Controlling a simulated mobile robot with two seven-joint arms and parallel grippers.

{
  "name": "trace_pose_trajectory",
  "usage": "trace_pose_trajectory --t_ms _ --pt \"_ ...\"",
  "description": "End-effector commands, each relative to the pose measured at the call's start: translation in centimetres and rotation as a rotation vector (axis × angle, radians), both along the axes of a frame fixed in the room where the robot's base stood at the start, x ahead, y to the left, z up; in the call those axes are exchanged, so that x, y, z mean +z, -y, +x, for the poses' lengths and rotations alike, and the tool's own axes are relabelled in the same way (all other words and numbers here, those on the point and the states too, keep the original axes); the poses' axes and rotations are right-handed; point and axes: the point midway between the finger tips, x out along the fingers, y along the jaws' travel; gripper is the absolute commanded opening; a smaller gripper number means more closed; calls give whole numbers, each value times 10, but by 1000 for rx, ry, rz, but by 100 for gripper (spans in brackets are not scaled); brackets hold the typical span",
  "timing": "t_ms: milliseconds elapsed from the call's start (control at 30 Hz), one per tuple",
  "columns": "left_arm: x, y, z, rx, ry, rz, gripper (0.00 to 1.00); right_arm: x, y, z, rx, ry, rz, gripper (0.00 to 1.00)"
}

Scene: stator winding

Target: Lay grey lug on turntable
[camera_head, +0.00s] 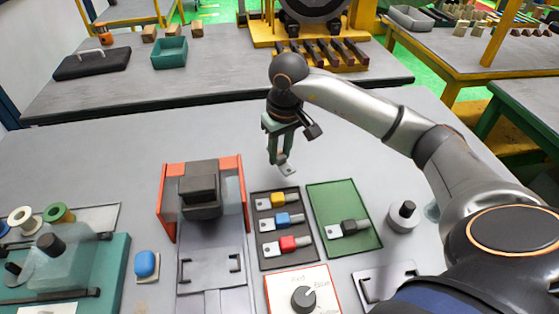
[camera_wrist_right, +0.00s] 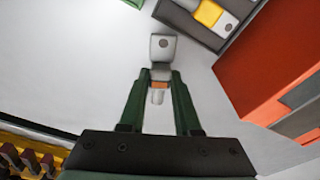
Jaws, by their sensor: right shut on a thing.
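My right gripper (camera_head: 280,160) is shut on the grey lug (camera_head: 287,169) and holds it in the air above the grey table, behind the dark tray. In the right wrist view, the lug's flat metal tab with a round hole (camera_wrist_right: 162,47) sticks out past the fingertips (camera_wrist_right: 160,77). Its gripped part is partly hidden by the fingers. I cannot tell for sure which thing is the turntable; a round grey base with a black knob (camera_head: 402,222) stands at the right. My left gripper is not in view.
A dark tray (camera_head: 270,213) holds yellow, blue and red lugs. A green tray (camera_head: 327,198) holds one dark grey lug (camera_head: 349,229). An orange-sided fixture (camera_head: 168,203) stands left of them. A dial panel (camera_head: 279,290) lies in front. The table behind the trays is clear.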

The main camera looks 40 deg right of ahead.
Motion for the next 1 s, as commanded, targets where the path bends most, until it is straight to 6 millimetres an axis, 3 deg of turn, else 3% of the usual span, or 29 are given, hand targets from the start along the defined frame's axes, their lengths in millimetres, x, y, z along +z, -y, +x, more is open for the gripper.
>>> trace_pose_trajectory --t_ms 400,833,867,1000 --pt "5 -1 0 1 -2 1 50 -42 7 8 2 -2 2 0" --pt "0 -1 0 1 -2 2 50 -49 7 9 1 2 0 0" --pt "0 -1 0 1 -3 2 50 -49 7 9 1 1 1 33" --pt "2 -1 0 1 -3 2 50 -48 7 9 1 1 1 48"
